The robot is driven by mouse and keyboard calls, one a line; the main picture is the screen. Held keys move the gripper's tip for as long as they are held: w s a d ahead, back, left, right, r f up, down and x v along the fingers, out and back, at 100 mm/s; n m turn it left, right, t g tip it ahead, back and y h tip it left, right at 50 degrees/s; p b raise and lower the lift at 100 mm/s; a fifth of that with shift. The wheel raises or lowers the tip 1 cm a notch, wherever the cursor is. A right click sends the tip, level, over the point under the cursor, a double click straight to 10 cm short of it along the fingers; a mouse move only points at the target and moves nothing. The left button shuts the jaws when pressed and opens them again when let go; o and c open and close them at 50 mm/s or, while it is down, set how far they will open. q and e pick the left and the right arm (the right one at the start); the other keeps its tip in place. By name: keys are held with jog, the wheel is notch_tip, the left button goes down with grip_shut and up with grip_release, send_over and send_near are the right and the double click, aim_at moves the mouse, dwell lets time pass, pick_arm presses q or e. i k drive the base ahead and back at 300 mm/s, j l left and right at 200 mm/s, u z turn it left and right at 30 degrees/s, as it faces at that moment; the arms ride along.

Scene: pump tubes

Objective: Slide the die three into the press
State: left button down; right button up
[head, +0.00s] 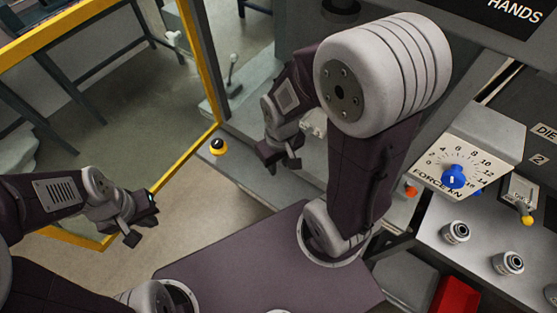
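The grey press (240,165) stands behind my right arm, with its bed partly hidden by that arm. My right gripper (282,161) is over the front part of the press bed, fingers apart, with nothing visible between them. A small pale metal part (314,123) shows just right of my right wrist, mostly hidden; I cannot tell what it is. My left gripper (141,221) is open and empty, to the left of the press, above the floor. I cannot make out die three; a rack label at the right edge reads DIE (546,133) with a 2 below.
A control panel with a blue force knob (453,176), a yellow-tipped lever (526,219) and two round fittings (456,232) is at the right. A red bin (456,297) sits below it. A yellow guard frame (211,70) stands left; a black-and-yellow button (218,146) is near its corner.

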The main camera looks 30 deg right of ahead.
aim_at(314, 122)
jog(key=j+z, duration=0.1)
jog(key=z, duration=0.35)
jog(key=i+j+z, duration=0.1)
jog(key=z, duration=0.35)
jog(key=j+z, duration=0.15)
jog(key=z, duration=0.3)
jog(key=j+z, duration=0.15)
jog(key=z, duration=0.3)
jog(key=j+z, duration=0.15)
jog(key=z, duration=0.3)
jog(key=j+z, duration=0.15)
jog(key=z, duration=0.3)
jog(key=j+z, duration=0.15)
jog(key=z, duration=0.3)
